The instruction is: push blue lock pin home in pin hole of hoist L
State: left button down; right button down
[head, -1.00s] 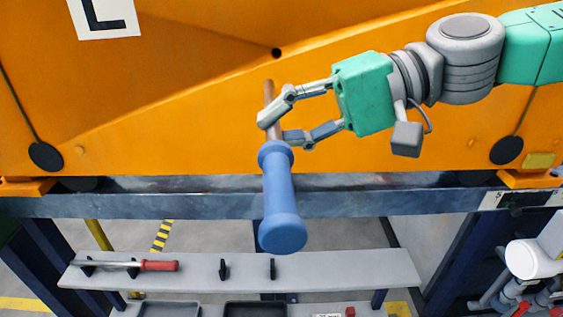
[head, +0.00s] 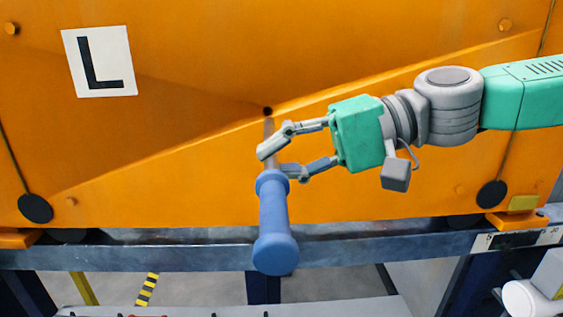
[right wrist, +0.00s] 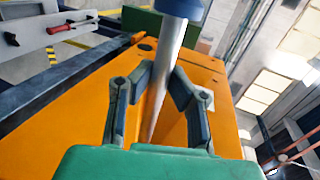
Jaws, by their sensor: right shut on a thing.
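The blue lock pin has a blue handle (head: 275,222) and a bare metal shaft (head: 269,130). Its shaft end shows at the lower edge of the dark pin hole (head: 267,111) in the orange hoist panel (head: 180,190), marked by an L plate (head: 98,62). I cannot tell whether the tip touches or enters the hole. My right gripper (head: 279,162) is shut on the shaft just above the handle. In the right wrist view the shaft (right wrist: 168,60) passes between the fingers (right wrist: 163,78), with the handle at the top edge. My left gripper is not in view.
A blue-grey beam (head: 180,257) runs below the panel. A grey shelf (head: 350,307) lies under it. The right wrist view shows a red-handled tool (right wrist: 60,29) on the shelf. White equipment (head: 530,297) stands at the lower right.

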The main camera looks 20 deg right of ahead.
jog(key=shift+w+d, duration=0.1)
jog(key=shift+w, duration=1.05)
jog(key=shift+w+d, duration=0.2)
jog(key=shift+w, duration=0.15)
jog(key=shift+w+d, duration=0.15)
jog(key=shift+d, duration=0.1)
jog(key=shift+a+r, duration=0.1)
jog(key=shift+a, duration=0.1)
jog(key=shift+d, duration=0.1)
jog(key=shift+p, duration=0.3)
jog(key=shift+w+d+p, duration=0.25)
jog(key=shift+w+d, duration=0.3)
jog(key=shift+w, duration=1.45)
jog(key=shift+w+d+p, duration=0.25)
jog(key=shift+w+d, duration=0.3)
jog(key=shift+w, duration=1.45)
jog(key=shift+w+d+p, duration=0.25)
jog(key=shift+w+d, duration=0.3)
jog(key=shift+w, duration=1.45)
